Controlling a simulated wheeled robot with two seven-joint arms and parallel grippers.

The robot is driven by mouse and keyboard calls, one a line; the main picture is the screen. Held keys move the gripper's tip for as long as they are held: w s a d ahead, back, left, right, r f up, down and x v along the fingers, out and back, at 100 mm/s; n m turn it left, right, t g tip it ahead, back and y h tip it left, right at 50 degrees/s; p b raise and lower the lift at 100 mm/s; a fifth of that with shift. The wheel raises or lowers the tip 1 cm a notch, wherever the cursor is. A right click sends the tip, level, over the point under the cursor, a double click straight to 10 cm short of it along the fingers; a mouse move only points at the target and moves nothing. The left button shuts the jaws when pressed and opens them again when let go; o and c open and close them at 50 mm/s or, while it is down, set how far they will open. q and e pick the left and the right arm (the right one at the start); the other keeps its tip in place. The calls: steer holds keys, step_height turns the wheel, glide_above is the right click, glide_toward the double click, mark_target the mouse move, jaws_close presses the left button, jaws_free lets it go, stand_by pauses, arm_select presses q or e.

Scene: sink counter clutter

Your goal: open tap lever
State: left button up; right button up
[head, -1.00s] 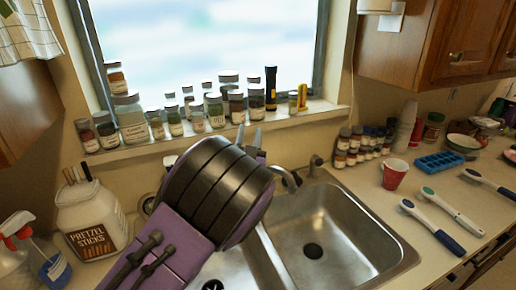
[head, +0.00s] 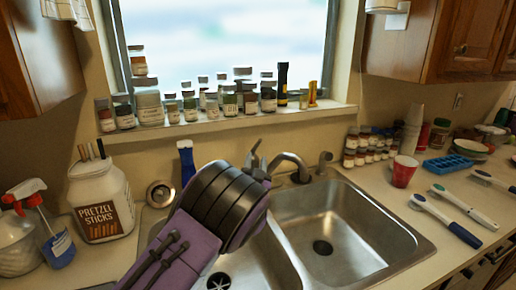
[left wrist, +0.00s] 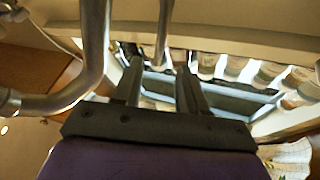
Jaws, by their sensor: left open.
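The tap's curved metal spout (head: 292,160) rises behind the double sink in the head view. It looms large at the left of the left wrist view (left wrist: 95,45). A thin metal rod (left wrist: 163,30), which looks like the tap lever, comes down from the top there. My left gripper (head: 258,158) is open, just left of the spout in the head view. In the wrist view its fingers (left wrist: 158,78) stand apart, with the rod's end between them in the picture; I cannot tell whether they touch. My right gripper is out of view.
Jars and a black flashlight (head: 283,84) line the window sill (head: 210,128) behind the tap. A pretzel jar (head: 101,200) and spray bottles stand left. A blue-handled item (head: 187,160) stands behind my arm. The right basin (head: 335,225) is empty.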

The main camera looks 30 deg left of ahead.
mark_target(258, 145)
arm_select(q)
steer(key=p+x, duration=0.3)
steer(key=x, duration=0.6)
steer(key=shift+w+a+r, duration=0.15)
steer(key=shift+w+r, duration=0.05)
steer(key=shift+w+p, duration=0.3)
steer(key=shift+w, duration=0.1)
jaws_close()
